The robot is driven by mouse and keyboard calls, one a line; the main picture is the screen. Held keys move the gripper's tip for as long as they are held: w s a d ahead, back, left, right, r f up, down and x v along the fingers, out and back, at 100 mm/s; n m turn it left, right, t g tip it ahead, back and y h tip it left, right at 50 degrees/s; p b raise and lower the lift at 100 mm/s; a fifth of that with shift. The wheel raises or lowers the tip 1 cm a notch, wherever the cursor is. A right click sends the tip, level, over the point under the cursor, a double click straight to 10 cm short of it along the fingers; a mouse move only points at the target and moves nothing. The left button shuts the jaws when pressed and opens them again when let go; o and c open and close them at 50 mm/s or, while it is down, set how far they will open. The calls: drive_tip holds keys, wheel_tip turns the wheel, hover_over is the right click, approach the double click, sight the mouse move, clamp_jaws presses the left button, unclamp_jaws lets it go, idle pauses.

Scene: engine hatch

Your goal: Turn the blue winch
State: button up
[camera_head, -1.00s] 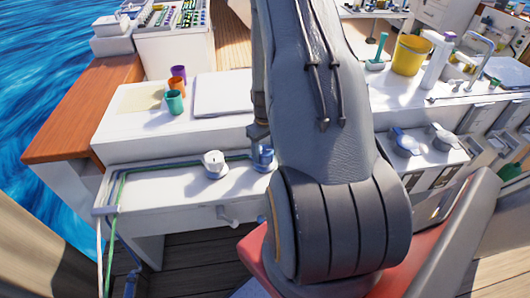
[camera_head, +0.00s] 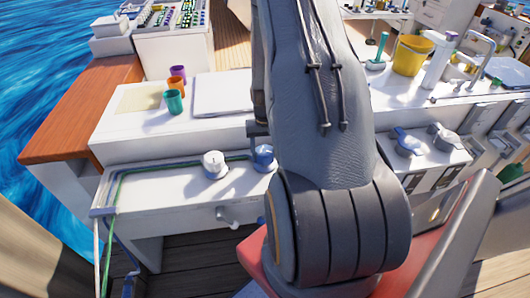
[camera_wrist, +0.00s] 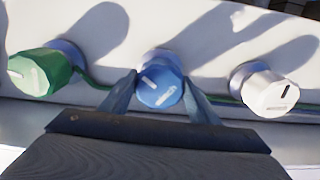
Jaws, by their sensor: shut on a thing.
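The blue winch (camera_wrist: 160,82) is a faceted knob with a pale mark on its top. It stands on the white bench between a green winch (camera_wrist: 40,72) on the left and a white winch (camera_wrist: 265,90) on the right in the wrist view. My gripper (camera_wrist: 160,90) is shut on the blue winch, one finger on each side of it. In the head view the blue winch (camera_head: 263,157) shows partly beside my arm, and the white winch (camera_head: 215,164) is left of it. The green winch is hidden there.
Green and blue lines run along the white bench (camera_head: 160,190) past the winches. A crank handle (camera_head: 228,217) sticks out of its front. Purple, orange and green cups (camera_head: 174,101) stand on the shelf behind. A yellow bucket (camera_head: 411,55) is at the back right.

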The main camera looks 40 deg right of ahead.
sight(265, 151)
idle(0.3)
drive_tip(key=o, duration=1.1)
drive_tip(key=shift+c, duration=0.2)
drive_tip(key=shift+r, duration=0.15)
drive_tip(key=shift+r+b, duration=0.8)
drive_tip(key=shift+r, duration=3)
